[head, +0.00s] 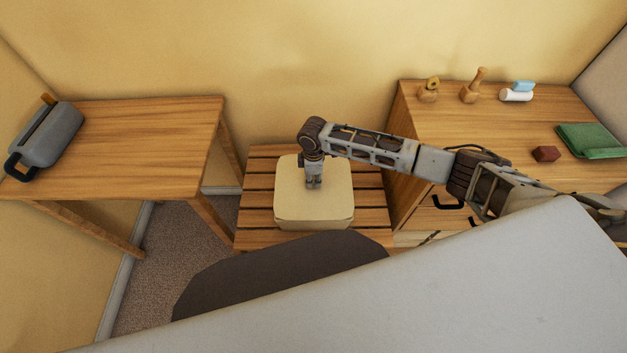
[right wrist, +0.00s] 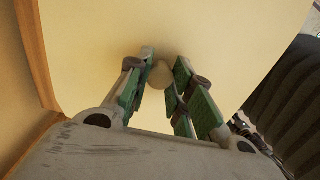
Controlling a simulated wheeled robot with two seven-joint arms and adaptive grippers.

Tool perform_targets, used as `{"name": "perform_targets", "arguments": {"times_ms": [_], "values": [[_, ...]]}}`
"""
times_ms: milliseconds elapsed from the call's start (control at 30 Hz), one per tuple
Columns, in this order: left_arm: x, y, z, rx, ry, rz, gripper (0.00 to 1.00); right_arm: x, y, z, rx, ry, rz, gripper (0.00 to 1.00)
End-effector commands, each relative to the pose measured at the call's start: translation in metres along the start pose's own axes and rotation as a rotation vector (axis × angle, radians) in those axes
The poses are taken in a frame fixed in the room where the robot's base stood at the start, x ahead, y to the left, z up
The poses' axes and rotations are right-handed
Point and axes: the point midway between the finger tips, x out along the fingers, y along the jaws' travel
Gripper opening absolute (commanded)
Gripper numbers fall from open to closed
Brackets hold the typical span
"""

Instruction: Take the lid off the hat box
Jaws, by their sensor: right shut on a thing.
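The hat box is a cream, rounded square box with its lid (head: 335,195) on top, standing on a low slatted wooden table. My right gripper (head: 314,186) points down at the middle of the lid. In the right wrist view its green-padded fingers (right wrist: 165,90) are shut on a small round pale knob (right wrist: 161,74) on the lid. The lid (right wrist: 220,30) fills most of that view. In the head view the knob is hidden by the gripper, and the lid looks seated on the box. My left gripper is not in view.
The slatted table (head: 258,198) stands between a wooden table (head: 150,150) with a grey toaster-like thing (head: 48,138) and a wooden dresser (head: 440,115).

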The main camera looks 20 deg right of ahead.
Motion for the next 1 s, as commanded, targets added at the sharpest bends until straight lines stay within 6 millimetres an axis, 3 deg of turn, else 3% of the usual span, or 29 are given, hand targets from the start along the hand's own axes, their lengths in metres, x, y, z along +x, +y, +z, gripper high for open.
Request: {"name": "perform_targets", "arguments": {"times_ms": [600,1000], "values": [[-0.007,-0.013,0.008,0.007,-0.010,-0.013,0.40,-0.081,0.001,-0.001,-0.001,0.003,0.003,0.00],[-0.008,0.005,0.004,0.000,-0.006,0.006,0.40,-0.094,0.000,-0.001,0.000,0.002,0.001,0.00]]}}
